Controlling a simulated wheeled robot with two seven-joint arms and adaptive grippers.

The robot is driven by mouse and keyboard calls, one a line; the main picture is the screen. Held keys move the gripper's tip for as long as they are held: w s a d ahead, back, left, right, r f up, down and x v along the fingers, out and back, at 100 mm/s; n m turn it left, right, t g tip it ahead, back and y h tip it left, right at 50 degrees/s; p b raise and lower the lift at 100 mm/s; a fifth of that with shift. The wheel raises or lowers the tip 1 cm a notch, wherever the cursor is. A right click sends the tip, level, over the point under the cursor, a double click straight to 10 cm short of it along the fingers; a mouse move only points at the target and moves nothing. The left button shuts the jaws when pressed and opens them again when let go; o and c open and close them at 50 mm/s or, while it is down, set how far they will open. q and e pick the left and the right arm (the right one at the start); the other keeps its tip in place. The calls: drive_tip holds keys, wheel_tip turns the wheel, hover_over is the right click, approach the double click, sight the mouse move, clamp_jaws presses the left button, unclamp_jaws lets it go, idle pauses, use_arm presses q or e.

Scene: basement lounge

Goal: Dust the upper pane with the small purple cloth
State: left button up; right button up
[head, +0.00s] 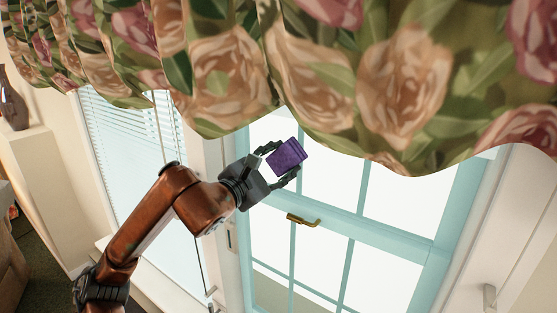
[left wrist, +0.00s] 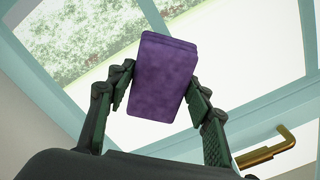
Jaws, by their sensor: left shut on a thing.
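The small purple cloth (head: 287,157) is a folded, thick block in the head view. My left gripper (head: 279,160) is shut on it and holds it up in front of the window door. The left wrist view shows the cloth (left wrist: 163,80) between the two dark fingers of that gripper (left wrist: 158,95). The upper pane (head: 327,180) is bright glass split by pale blue bars, above the blue middle rail. The cloth overlaps its left part in the head view. I cannot tell whether the cloth touches the glass. My right gripper is out of view.
A flowered valance (head: 400,85) hangs over the top of the window, close above my gripper. A brass handle (head: 303,220) sticks out from the middle rail. A window with blinds (head: 120,135) is at the left. A dark vase (head: 12,105) stands at the far left.

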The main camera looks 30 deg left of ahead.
sight(268, 158)
use_arm(q)
drive_tip(key=shift+w+a+f+b, duration=0.15)
drive_tip(key=shift+a+b, duration=0.15)
drive_tip(key=shift+a, duration=0.3)
drive_tip(key=shift+w+a+b, duration=0.1)
drive_tip(key=shift+a+b, duration=0.15)
drive_tip(key=shift+a, duration=1.2)
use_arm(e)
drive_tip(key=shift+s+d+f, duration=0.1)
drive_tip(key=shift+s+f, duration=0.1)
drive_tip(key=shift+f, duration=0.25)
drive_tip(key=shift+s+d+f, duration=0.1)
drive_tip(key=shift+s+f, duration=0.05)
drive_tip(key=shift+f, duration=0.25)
